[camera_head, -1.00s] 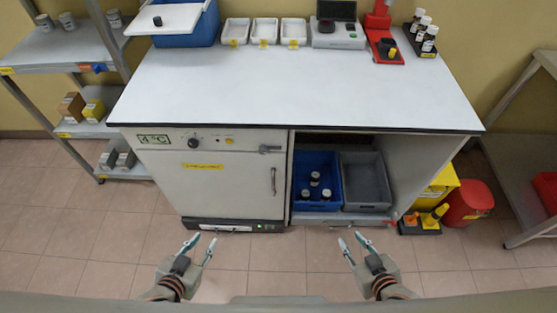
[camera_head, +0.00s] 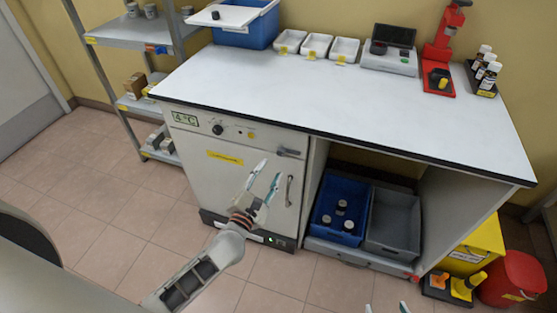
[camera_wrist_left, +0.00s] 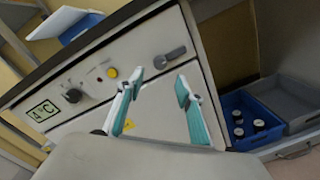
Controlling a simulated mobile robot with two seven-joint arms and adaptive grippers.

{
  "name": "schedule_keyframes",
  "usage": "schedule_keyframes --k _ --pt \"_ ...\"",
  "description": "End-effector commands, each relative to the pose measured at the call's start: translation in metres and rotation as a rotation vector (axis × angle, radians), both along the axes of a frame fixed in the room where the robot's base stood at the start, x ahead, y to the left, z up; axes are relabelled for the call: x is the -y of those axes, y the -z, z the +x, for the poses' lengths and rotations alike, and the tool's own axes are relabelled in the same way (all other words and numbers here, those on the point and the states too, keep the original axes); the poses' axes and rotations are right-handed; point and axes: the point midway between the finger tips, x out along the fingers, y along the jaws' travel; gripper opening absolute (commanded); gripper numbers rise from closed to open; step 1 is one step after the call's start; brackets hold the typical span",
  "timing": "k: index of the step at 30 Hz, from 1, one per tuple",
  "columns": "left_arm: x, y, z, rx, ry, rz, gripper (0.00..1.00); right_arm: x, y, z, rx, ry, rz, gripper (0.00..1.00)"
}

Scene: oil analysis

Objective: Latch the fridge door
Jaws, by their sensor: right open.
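The white fridge door (camera_head: 228,170) under the bench looks shut, flush with its frame. A grey latch (camera_head: 289,152) sits at its upper right corner, lying about level; the latch also shows in the left wrist view (camera_wrist_left: 171,58). A vertical handle (camera_head: 289,190) is below it. My left gripper (camera_head: 270,168) is open and empty in front of the door, below and left of the latch; in the left wrist view its open fingers (camera_wrist_left: 157,85) point up toward the latch, apart from it. Only the fingertips of my right gripper (camera_head: 386,308) show at the bottom edge.
A yellow bin (camera_head: 480,243) and red bin (camera_head: 518,278) stand at the right. Floor before the fridge is clear.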

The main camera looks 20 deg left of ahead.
Motion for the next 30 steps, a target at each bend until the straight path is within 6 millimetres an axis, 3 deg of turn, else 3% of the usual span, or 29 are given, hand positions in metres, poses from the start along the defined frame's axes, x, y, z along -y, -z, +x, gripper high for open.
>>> schedule_keyframes --k 15,26,30 --pt "0.005 -0.001 0.068 0.001 -0.001 -0.001 0.36 0.002 0.006 0.001 -0.001 0.0 -0.006 0.54" --pt "0.006 -0.001 0.074 0.001 0.001 0.0 0.36 0.003 0.005 0.002 0.0 0.001 -0.01 0.54" --pt "0.006 -0.001 0.074 0.001 0.001 0.0 0.05 0.003 0.005 0.002 0.001 0.001 -0.009 0.54"
